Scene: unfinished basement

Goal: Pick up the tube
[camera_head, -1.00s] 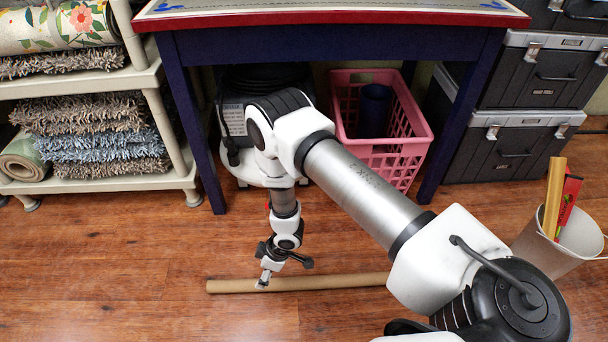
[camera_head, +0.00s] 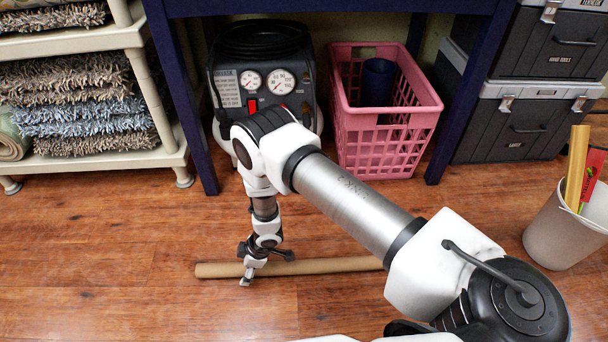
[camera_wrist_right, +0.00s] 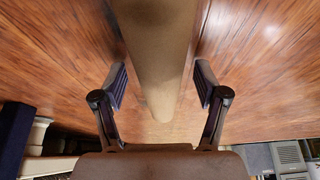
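A long brown cardboard tube (camera_head: 325,266) lies flat on the wood floor, running left to right in the head view. My right arm reaches down to it, and my right gripper (camera_head: 248,278) is at the tube's left part. In the right wrist view the tube (camera_wrist_right: 160,55) passes between the two fingers of my right gripper (camera_wrist_right: 160,84). The fingers are open, one on each side, with a visible gap to the tube on both sides. Part of the tube's right end is hidden behind my arm. My left gripper is not in view.
A pink basket (camera_head: 387,137) and a gauge-fronted machine (camera_head: 266,88) stand under a blue table (camera_head: 184,105). A white bin (camera_head: 566,229) with sticks is at right, below dark tool cases (camera_head: 521,120). A shelf of rugs (camera_head: 88,48) is at left. The floor around the tube is mostly clear.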

